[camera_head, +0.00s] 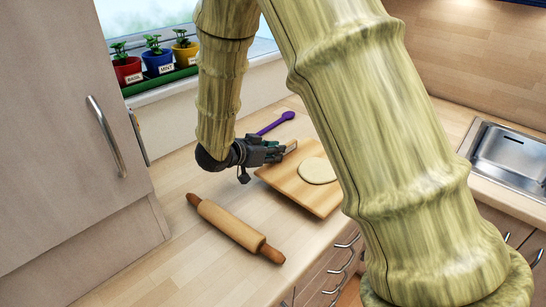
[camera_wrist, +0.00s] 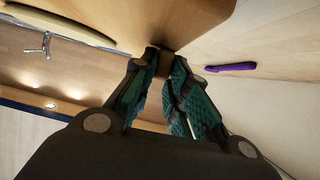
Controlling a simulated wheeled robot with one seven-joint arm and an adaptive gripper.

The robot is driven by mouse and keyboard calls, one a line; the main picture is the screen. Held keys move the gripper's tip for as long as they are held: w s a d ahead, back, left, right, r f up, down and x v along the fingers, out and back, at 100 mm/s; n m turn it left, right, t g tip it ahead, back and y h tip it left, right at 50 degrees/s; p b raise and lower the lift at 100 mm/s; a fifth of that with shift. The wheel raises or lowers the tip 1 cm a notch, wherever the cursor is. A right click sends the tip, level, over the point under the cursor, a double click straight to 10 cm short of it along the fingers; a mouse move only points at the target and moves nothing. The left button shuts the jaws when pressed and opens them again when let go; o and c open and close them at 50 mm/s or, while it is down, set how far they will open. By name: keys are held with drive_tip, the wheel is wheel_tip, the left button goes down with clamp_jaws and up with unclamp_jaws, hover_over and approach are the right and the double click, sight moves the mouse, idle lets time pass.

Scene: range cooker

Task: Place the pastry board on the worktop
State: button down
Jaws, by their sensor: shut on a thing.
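The pastry board (camera_head: 293,187) is light wood with a round, flat piece of pale dough (camera_head: 318,171) on top. It appears over the worktop (camera_head: 160,250) near the front edge; I cannot tell whether it rests on the worktop or hangs just above. My gripper (camera_head: 284,150) is shut on the board's small handle at its back left side. In the wrist view, the green-padded fingers (camera_wrist: 166,72) close on the handle, with the board (camera_wrist: 130,18) beyond and the dough (camera_wrist: 62,20) at upper left. My arm hides the board's right side in the head view.
A rolling pin (camera_head: 235,228) lies at the front left of the worktop. Potted herbs (camera_head: 158,57) stand on the windowsill. A tall cabinet (camera_head: 75,140) bounds the left; a sink (camera_head: 508,158) is at the right.

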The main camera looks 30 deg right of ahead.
drive_tip(key=shift+w+d, duration=0.2)
drive_tip(key=shift+w, duration=0.4)
drive_tip(key=shift+f+p, duration=0.45)
drive_tip(key=shift+f, duration=1.3)
drive_tip(key=c, duration=1.4)
unclamp_jaws()
drive_tip(key=shift+f, duration=0.15)
drive_tip(key=shift+b+v, duration=0.6)
drive_tip(key=shift+v, duration=3.2)
